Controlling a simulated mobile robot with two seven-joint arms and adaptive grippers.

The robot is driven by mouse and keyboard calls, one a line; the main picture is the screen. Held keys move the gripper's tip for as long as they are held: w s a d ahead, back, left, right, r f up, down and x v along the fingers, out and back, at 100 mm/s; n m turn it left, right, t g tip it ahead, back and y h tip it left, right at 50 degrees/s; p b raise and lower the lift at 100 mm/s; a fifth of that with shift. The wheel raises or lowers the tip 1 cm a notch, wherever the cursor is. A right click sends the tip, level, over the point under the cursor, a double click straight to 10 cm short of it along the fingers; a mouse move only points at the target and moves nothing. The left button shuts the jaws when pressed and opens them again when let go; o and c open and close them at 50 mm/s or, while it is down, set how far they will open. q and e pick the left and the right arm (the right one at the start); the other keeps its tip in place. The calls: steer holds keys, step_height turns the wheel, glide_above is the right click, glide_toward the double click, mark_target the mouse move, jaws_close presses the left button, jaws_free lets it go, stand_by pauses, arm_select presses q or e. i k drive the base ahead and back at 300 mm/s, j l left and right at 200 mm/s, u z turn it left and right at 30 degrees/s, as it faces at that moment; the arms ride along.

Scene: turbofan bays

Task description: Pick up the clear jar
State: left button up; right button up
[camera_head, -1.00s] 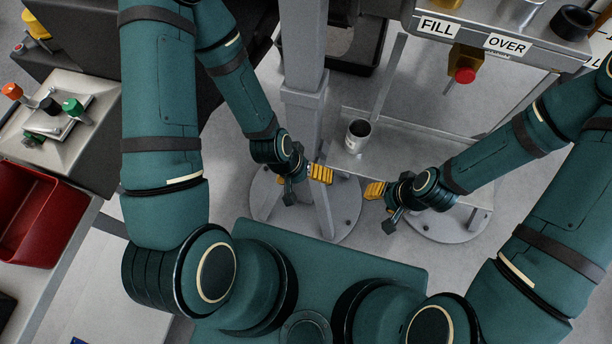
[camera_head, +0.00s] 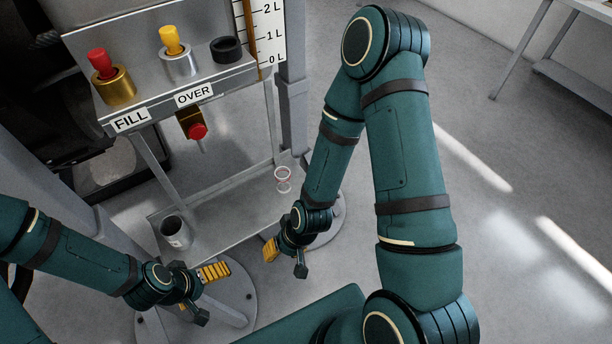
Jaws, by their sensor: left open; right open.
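A small clear jar (camera_head: 283,180) with reddish rings stands at the right end of the metal shelf (camera_head: 222,212). My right gripper (camera_head: 271,250), with yellow finger pads, is open and empty in front of the shelf, below and slightly left of the jar and apart from it. My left gripper (camera_head: 214,272) is open and empty, further left and nearer to me. Nothing hides the jar.
A grey cup (camera_head: 175,231) stands at the shelf's left end. The shelf between cup and jar is clear.

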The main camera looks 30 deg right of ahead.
mark_target(282, 174)
steer(key=l+z, duration=0.3)
steer(key=l, duration=0.3)
steer(key=i+l+u, duration=0.1)
steer(key=l+u, duration=0.2)
steer(key=u, duration=0.15)
steer(key=l+u, duration=0.3)
steer(key=u, duration=0.15)
steer(key=l+u, duration=0.25)
steer(key=l, duration=0.7)
steer(key=i+l, duration=0.1)
steer(key=l, duration=0.2)
steer(key=i+l, duration=0.25)
steer(key=l, duration=0.3)
